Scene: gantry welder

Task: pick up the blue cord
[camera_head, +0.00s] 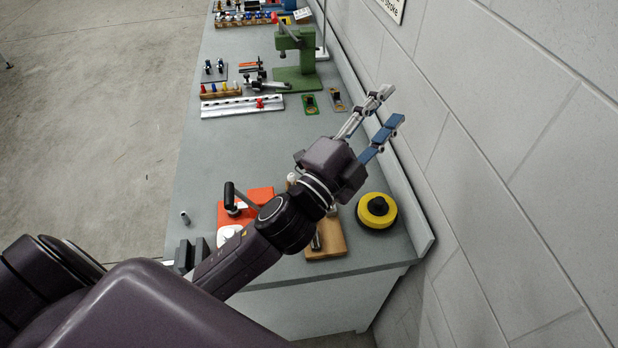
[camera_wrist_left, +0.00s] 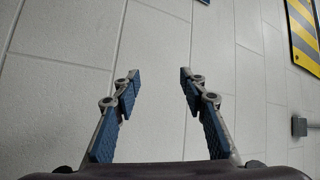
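I cannot make out a blue cord in either view. My left gripper (camera_head: 392,105) is open, raised above the right side of the bench and pointing toward the grey block wall. The left wrist view shows its two blue-padded fingers (camera_wrist_left: 159,78) apart, with nothing between them and only the wall beyond. My left arm hides part of the near bench. My right gripper is not in view.
The grey bench (camera_head: 200,150) runs along the wall (camera_head: 500,150). A green press (camera_head: 300,75), a white rail (camera_head: 240,106), an orange plate (camera_head: 262,196) and a yellow-and-black round thing (camera_head: 377,211) stand on it. Open floor (camera_head: 90,120) lies left. A yellow-and-black striped sign (camera_wrist_left: 305,35) hangs on the wall.

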